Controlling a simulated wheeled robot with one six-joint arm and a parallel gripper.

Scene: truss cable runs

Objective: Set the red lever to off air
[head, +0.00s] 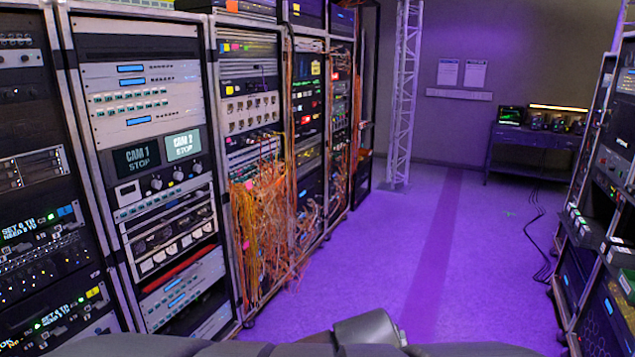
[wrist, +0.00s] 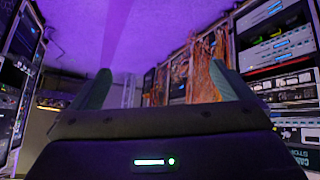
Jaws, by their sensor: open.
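I cannot make out a red lever for sure in either view. In the head view a thin red strip (head: 180,271) runs across the second rack from the left, low down; I cannot tell what it is. In the head view only dark grey parts of my arm show along the bottom edge.
Equipment racks line the left, with orange cables (head: 262,225) hanging from one. More racks (head: 610,180) stand on the right. A lattice truss (head: 405,95) and a desk (head: 535,140) with monitors are at the back. Black cables lie near the right racks. The purple floor (head: 470,260) between is clear.

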